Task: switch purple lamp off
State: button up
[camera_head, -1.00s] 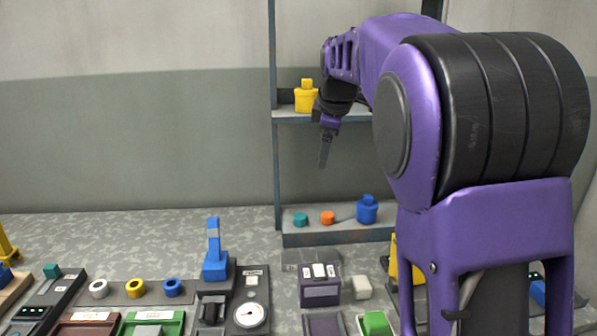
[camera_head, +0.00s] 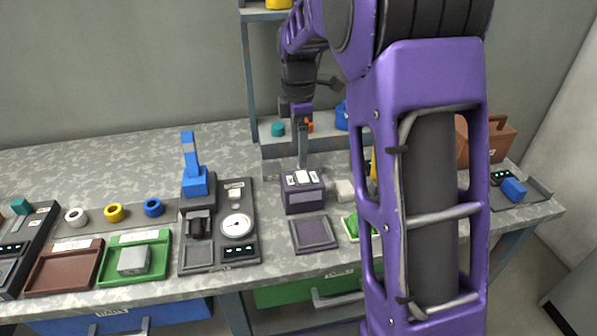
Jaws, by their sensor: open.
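A dark purple box (camera_head: 303,198) with white switch-like pieces on its sloped top stands on the bench near the middle. A dark purple-grey square pad (camera_head: 314,233) lies in front of it. I cannot tell which part is the lamp or whether it is lit. My gripper (camera_head: 303,164) points down, its fingers just above and behind the box's top in the picture. It looks empty. The finger gap is seen edge-on, and whether the fingers touch the box is unclear.
A blue lever device (camera_head: 195,180) and a gauge panel (camera_head: 237,226) stand to the left. A pale block (camera_head: 345,190) sits right of the purple box. The shelf (camera_head: 275,165) is behind, with a teal piece (camera_head: 278,129). My arm hides much of the right side.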

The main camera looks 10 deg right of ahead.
aim_at(299, 176)
notch_tip(299, 176, down, 7)
jog(key=shift+r+b, duration=0.2)
jog(key=shift+b, duration=0.3)
grip_shut()
jog(key=shift+d+r+y, duration=0.1)
jog(key=shift+d+y, duration=0.1)
jog(key=shift+y, duration=0.4)
grip_release()
